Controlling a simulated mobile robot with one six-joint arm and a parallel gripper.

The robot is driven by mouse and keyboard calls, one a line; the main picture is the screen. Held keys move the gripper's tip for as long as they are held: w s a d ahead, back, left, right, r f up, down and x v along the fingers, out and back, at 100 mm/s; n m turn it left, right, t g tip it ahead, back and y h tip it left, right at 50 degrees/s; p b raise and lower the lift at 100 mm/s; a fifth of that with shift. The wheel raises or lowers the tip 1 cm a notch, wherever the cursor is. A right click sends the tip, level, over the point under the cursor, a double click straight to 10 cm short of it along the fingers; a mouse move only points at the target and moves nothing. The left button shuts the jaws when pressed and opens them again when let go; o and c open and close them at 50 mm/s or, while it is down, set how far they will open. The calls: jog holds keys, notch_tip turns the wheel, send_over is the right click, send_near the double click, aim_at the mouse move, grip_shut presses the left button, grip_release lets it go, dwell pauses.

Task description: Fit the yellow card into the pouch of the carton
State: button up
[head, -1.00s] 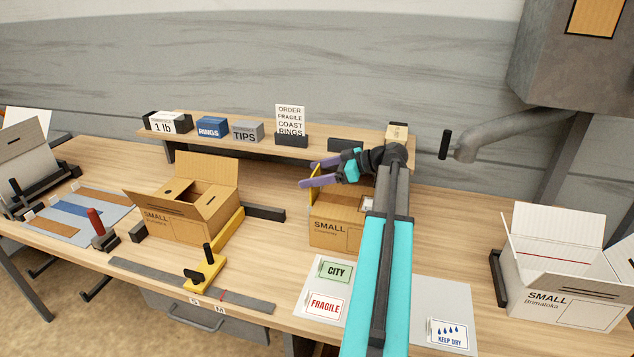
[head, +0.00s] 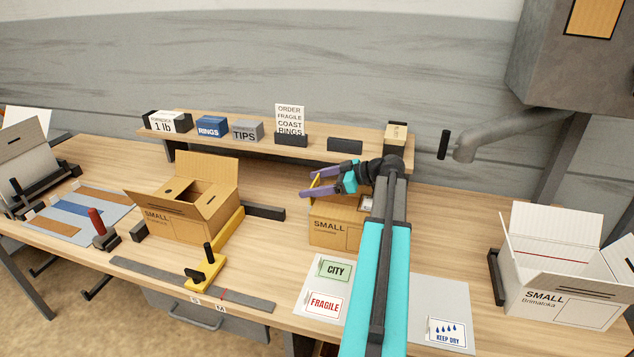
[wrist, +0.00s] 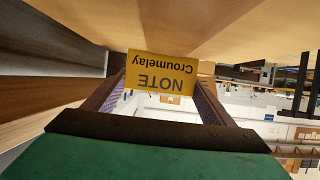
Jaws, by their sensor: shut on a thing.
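My gripper (head: 308,185) is shut on the yellow card (wrist: 161,73). In the wrist view the card reads "NOTE Croumelay" upside down between the two fingers. In the head view the fingers are at the left upper edge of the middle carton (head: 334,227), marked "SMALL", and only a yellow sliver of the card shows. A small pale patch (head: 367,203) on this carton lies beside my arm; I cannot tell whether it is the pouch. My arm hides the carton's right part. Whether the card touches the carton cannot be told.
An open brown carton (head: 181,223) stands to the left by a yellow stop. A shelf (head: 225,146) with small boxes and signs runs behind. Label cards lie on a grey mat (head: 440,292) in front. A white carton (head: 560,290) stands at the right.

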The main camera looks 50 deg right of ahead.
jog(key=shift+f, duration=0.15)
jog(key=o, duration=1.3)
jog(key=shift+r, duration=0.25)
jog(key=b+v, duration=0.2)
jog(key=v, duration=0.4)
jog(key=shift+s+d, duration=0.15)
jog(key=shift+s+d+r, duration=0.2)
jog(key=shift+s+r, duration=0.05)
jog(key=shift+s, duration=0.2)
